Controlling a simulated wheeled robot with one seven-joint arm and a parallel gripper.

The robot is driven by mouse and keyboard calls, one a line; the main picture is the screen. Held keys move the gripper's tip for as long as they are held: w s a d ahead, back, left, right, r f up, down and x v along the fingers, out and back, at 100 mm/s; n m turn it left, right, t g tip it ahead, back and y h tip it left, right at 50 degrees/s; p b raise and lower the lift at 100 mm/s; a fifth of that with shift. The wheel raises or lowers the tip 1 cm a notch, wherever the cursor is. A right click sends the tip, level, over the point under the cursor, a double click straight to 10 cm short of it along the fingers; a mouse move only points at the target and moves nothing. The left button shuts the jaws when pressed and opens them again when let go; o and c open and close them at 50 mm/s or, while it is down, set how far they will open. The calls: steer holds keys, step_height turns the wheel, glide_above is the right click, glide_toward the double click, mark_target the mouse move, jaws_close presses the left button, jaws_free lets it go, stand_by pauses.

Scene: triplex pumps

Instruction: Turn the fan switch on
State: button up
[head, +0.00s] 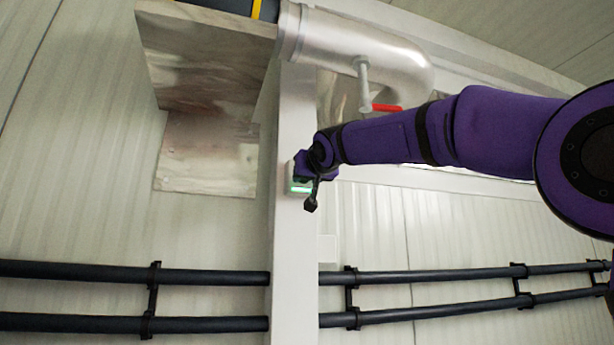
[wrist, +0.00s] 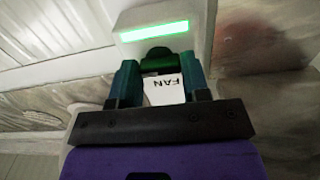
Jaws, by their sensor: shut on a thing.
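The fan switch box (head: 290,187) is mounted on the white vertical post, with a lit green strip on its front. In the wrist view the same box shows its bright green strip (wrist: 153,31) and a white label reading FAN (wrist: 165,90). A dark green switch knob (wrist: 166,60) sits below the strip. My gripper (wrist: 163,72) has its two teal fingers on either side of the knob and is shut on it. In the head view my gripper (head: 307,178) is at the box and covers most of it.
The white post (head: 293,260) runs vertically. Black pipes (head: 210,276) cross the wall low down. A metal duct (head: 355,45) with a red-handled valve (head: 387,108) is above my arm. Metal panels (head: 208,155) are on the left wall.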

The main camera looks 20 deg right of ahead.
steer(key=shift+f, duration=0.1)
steer(key=o, duration=0.9)
steer(key=s, duration=1.1)
steer(key=shift+w, duration=0.1)
steer(key=s+d+f+g, duration=0.2)
steer(key=s+f+g, duration=0.2)
steer(key=s+f, duration=0.4)
steer(key=s+d+f+g, duration=0.2)
steer(key=s+f, duration=0.7)
steer(key=f, duration=1.4)
steer(key=s+d+f+g, duration=0.3)
steer(key=s+f+g, duration=0.3)
steer(key=f, duration=1)
steer(key=shift+s+f+g, duration=0.2)
steer(key=shift+s+g, duration=0.2)
steer(key=shift+s, duration=1.25)
